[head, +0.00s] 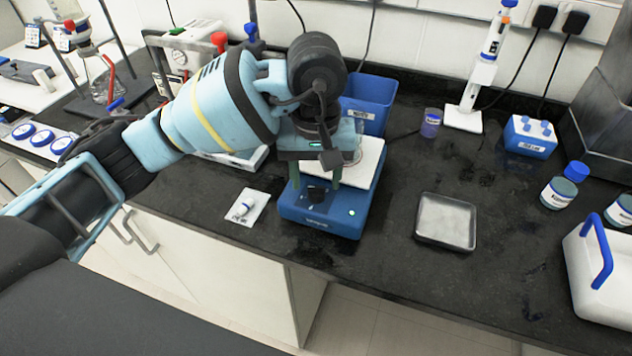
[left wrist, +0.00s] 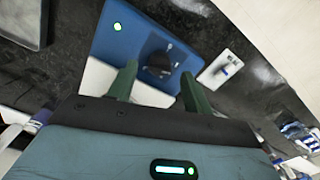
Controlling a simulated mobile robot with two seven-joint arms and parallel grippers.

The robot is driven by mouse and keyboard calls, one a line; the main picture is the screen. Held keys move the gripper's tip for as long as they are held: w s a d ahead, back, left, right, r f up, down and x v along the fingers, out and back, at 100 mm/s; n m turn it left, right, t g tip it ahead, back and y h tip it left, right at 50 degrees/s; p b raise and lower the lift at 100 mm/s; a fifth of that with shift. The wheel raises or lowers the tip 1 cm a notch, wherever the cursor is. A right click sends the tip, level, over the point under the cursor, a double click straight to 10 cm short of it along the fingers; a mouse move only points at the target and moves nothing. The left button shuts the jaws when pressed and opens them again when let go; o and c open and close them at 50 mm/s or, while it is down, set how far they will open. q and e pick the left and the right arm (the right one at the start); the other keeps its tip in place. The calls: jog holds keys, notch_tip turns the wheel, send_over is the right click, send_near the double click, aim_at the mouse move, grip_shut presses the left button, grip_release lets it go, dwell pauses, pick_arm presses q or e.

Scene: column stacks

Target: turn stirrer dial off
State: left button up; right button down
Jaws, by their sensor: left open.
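The blue stirrer (head: 346,222) stands on the dark bench with a white top plate (head: 365,165). Its black dial (head: 316,194) is on the front face, and a small green light glows to the right of it. My left gripper (head: 322,184) is over the stirrer's front with its fingers pointing down toward the dial. In the left wrist view the dial (left wrist: 158,62) lies just beyond the two green fingertips of the open gripper (left wrist: 157,80). The fingers are apart with nothing between them. I cannot tell whether they touch the dial. My right gripper is not in view.
A small white card with a vial (head: 243,207) lies left of the stirrer. A grey metal tray (head: 446,221) is to its right, and a blue bin (head: 369,101) stands behind. Bare bench lies between the tray and the bottles at right.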

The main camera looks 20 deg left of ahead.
aim_at(316, 192)
pick_arm(q)
jog(key=shift+f, duration=1.3)
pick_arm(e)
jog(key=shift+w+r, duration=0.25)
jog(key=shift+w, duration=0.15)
pick_arm(q)
jog(key=shift+c, duration=0.4)
jog(key=c, duration=0.9)
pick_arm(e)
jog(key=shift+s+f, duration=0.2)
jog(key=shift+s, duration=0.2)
